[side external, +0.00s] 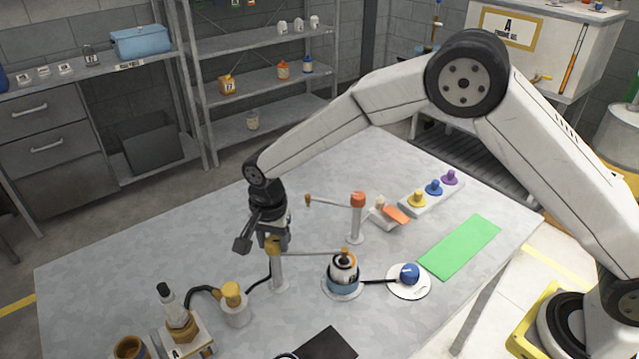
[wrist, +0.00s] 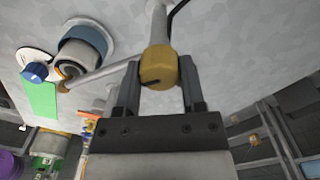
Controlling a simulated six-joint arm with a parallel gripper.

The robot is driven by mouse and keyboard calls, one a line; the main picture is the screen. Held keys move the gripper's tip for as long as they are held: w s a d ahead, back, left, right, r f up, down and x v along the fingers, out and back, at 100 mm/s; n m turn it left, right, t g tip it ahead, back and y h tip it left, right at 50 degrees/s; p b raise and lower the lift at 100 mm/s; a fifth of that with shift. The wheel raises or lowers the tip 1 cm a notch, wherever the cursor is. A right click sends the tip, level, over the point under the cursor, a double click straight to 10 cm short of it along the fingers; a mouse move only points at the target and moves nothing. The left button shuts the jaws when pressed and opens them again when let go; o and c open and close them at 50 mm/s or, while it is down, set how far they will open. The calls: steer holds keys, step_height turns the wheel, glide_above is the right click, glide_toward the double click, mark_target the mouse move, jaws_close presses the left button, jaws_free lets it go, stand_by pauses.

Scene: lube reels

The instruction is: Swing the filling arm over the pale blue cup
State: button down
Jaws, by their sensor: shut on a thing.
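The filling arm is a thin grey bar (side external: 312,253) on a grey post (side external: 278,275) with a brass knob (wrist: 158,68) on top. My gripper (side external: 272,240) is shut on that knob, one finger on each side in the wrist view. The bar reaches right to a brass nozzle (side external: 344,252). The pale blue cup (side external: 342,284) stands on a round base, with a white, black-banded piece in it. In the side view the nozzle appears above the cup; in the wrist view the nozzle (wrist: 63,87) shows just beside the cup's (wrist: 88,42) edge, so exact alignment is unclear.
A second post (side external: 357,222) with an orange cap and its own bar stands behind. A blue knob (side external: 409,272) on a white disc sits right of the cup. A green mat (side external: 460,246), a tray of coloured knobs (side external: 432,196) and a brass-fitted pump (side external: 180,325) stand around.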

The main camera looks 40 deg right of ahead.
steer(key=shift+r, duration=0.1)
steer(key=shift+c, duration=1)
jaws_free()
steer(key=shift+r, duration=3.9)
